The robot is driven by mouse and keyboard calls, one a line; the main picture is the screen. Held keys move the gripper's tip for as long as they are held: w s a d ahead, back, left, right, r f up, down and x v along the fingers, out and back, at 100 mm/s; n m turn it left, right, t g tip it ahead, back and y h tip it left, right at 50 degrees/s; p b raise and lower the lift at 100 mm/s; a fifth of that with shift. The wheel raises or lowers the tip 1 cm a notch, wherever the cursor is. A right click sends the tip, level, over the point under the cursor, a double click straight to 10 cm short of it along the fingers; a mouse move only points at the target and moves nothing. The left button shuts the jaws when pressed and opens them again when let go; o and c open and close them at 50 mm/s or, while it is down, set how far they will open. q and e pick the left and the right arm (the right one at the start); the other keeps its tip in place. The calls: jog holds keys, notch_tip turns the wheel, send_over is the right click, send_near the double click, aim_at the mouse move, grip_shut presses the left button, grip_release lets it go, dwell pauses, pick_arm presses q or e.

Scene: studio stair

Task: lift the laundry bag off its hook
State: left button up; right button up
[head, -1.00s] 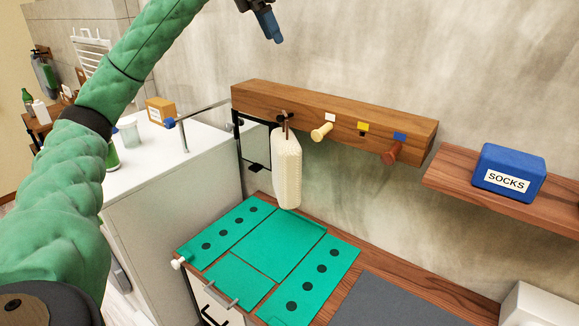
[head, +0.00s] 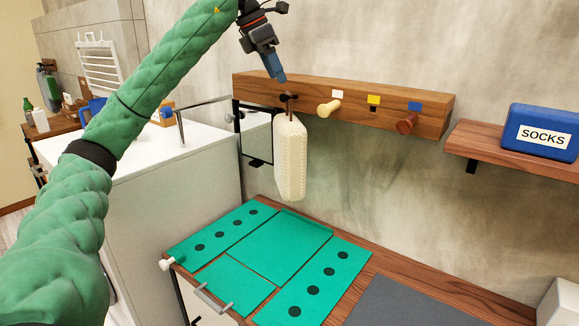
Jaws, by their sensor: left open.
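The laundry bag (head: 290,158) is cream-coloured and textured. It hangs by a brown strap from the leftmost, dark hook (head: 284,98) on the wooden rail (head: 350,105). My left gripper (head: 278,72) comes down from the top, its blue fingertips pointing down just above the strap and hook. It is open and appears apart from the bag; the gap between the fingers is hard to see from this angle. My right gripper is not in view.
The rail also carries a pale peg (head: 329,108) and a reddish-brown peg (head: 407,123). A blue SOCKS box (head: 540,131) stands on a shelf (head: 490,148) at right. Below the bag lies a green mat (head: 275,250). A white counter (head: 150,150) is at left.

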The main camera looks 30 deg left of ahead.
aim_at(285, 97)
pick_arm(q)
jog(key=shift+x, duration=1.4)
jog(key=p+x, duration=0.1)
jog(key=x, duration=0.3)
jog(key=shift+s+f, duration=0.1)
jog(key=shift+s, duration=0.05)
jog(key=shift+f+p, duration=0.3)
jog(key=shift+f, duration=0.05)
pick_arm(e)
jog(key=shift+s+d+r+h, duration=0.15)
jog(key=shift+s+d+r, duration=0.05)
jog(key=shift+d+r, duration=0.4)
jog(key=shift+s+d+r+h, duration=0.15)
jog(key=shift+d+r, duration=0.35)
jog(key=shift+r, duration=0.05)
pick_arm(q)
grip_shut()
jog(key=shift+r, duration=0.1)
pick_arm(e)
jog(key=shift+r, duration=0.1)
